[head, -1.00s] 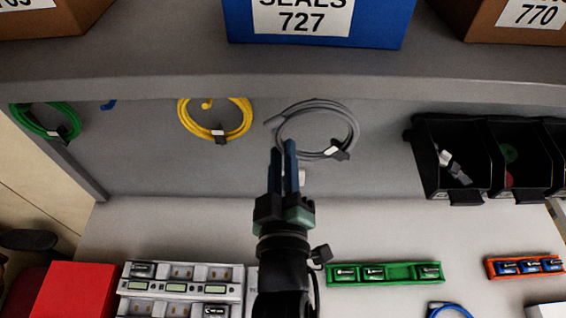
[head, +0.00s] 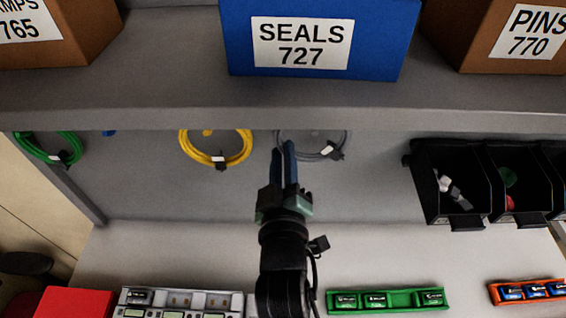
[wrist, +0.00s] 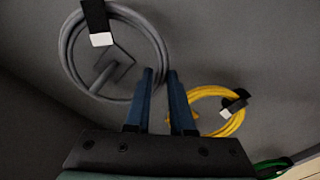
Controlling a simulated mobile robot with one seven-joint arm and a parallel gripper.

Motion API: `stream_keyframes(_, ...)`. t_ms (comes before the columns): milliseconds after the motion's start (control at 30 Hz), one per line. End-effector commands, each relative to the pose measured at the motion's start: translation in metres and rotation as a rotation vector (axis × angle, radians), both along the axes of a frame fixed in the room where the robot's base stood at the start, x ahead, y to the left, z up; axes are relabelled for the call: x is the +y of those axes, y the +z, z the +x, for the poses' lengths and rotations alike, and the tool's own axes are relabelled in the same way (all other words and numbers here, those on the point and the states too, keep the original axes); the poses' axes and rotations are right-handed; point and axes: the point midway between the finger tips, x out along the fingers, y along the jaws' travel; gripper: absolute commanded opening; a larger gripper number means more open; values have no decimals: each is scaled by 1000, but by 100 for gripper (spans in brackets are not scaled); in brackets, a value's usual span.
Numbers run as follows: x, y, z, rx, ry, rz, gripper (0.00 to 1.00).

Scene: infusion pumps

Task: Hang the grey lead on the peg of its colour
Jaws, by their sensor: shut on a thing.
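The grey lead (head: 331,150) is a coil with a dark tie and white tag, close to the back panel under the shelf. The shelf edge hides its top in the head view. My gripper (head: 284,150) is shut on the coil's side; in the wrist view the coil (wrist: 66,52) runs to between the blue fingertips (wrist: 160,75). A grey peg (wrist: 105,76) shows inside the loop in the wrist view. I cannot tell whether the coil rests on it.
A yellow coil (head: 184,150) hangs on a yellow peg (head: 207,133), and a green coil (head: 30,150) hangs farther left. A blue peg (head: 108,133) is bare. The shelf (head: 200,118) overhangs the panel. Black bins (head: 430,205) stand to the right.

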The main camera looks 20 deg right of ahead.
Motion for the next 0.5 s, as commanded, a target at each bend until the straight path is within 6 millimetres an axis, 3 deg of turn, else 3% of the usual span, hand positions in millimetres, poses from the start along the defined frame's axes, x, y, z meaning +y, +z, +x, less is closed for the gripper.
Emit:
stream_keyframes(133,-3,1,9,-3,-1,-2,0)
stream_keyframes(500,-3,-18,9,-2,-1,-2,0)
